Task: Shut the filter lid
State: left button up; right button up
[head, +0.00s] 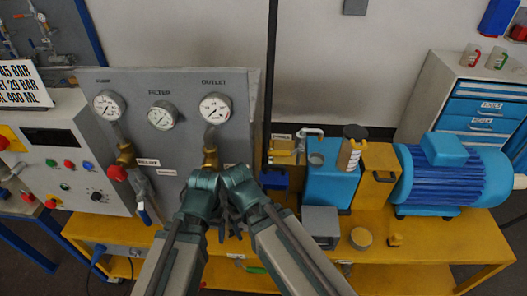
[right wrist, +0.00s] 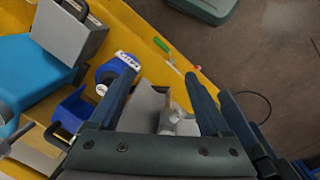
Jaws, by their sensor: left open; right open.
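My two arms come together at the front of the grey gauge panel (head: 172,90), under the outlet gauge (head: 215,107). My left gripper (head: 221,222) points down there, beside my right gripper (head: 238,222), and their fingers overlap in the head view. In the right wrist view the right jaws (right wrist: 160,95) stand apart, with a grey block and metal fitting (right wrist: 172,121) beyond and between them. No contact shows. I cannot make out the filter lid; the grippers and arms cover that area. A blue round piece with a white label (right wrist: 118,66) is next to one right finger.
A blue tank (head: 330,182), a blue motor (head: 445,178) and a grey box (head: 320,221) stand on the yellow bench (head: 430,238). A blue bin (right wrist: 72,112) is near the right gripper. A dark vertical post (head: 270,80) rises just behind my right arm.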

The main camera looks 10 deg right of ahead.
aim_at(270, 180)
jog(key=k+l, duration=0.1)
jog(key=l, duration=0.25)
jog(key=k+l+u, duration=0.1)
jog(key=l, duration=0.3)
jog(key=k+l, duration=0.1)
jog(key=l, duration=0.25)
jog(key=k+l+u, duration=0.1)
jog(key=l, duration=0.25)
